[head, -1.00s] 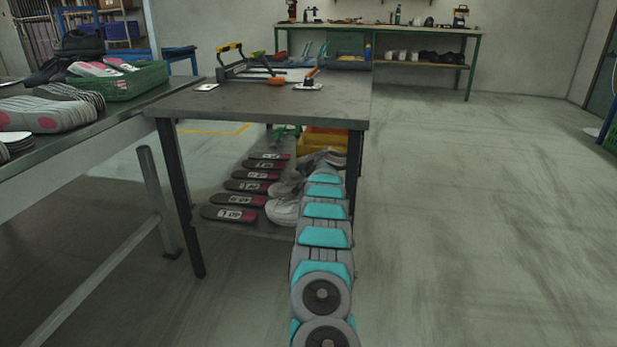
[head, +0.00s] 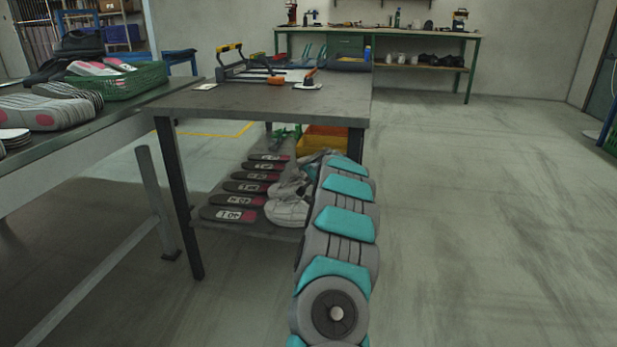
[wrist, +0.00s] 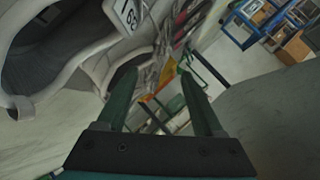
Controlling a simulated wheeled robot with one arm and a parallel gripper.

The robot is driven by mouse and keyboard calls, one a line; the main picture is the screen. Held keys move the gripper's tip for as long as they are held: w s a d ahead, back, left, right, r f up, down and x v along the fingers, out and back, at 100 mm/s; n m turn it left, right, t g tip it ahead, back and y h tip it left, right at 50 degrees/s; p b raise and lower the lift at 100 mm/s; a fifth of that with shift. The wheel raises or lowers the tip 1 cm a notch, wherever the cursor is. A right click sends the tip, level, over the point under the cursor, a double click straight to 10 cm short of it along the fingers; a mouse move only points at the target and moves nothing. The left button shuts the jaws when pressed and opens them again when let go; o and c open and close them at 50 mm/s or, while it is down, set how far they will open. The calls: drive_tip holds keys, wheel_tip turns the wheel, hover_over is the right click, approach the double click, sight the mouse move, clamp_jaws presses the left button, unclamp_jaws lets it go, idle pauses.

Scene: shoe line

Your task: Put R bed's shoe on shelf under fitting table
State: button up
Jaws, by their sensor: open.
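The fitting table (head: 270,103) has a low shelf (head: 262,229) under it. A pale shoe (head: 287,211) rests on the shelf's right side, with another greyish shoe (head: 289,187) behind it; my arm partly covers that area. In the wrist view, a large pale shoe (wrist: 70,75) fills the left side, with a white number tag (wrist: 129,14) near it. My gripper (wrist: 155,76) is open, and no shoe is held between its two green fingers. The left finger overlaps the shoe's edge in the picture; I cannot tell whether they touch. The head view does not clearly show the gripper.
Several dark insoles with number labels (head: 234,214) lie along the shelf's left side. A yellow crate (head: 326,139) stands behind. A bench with a green basket (head: 120,84) is at left. The table's legs (head: 179,200) bound the shelf. The floor at right is clear.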

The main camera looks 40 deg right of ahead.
drive_tip(key=shift+s+a+r, duration=0.1)
drive_tip(key=shift+s+r, duration=0.05)
drive_tip(key=shift+s, duration=0.05)
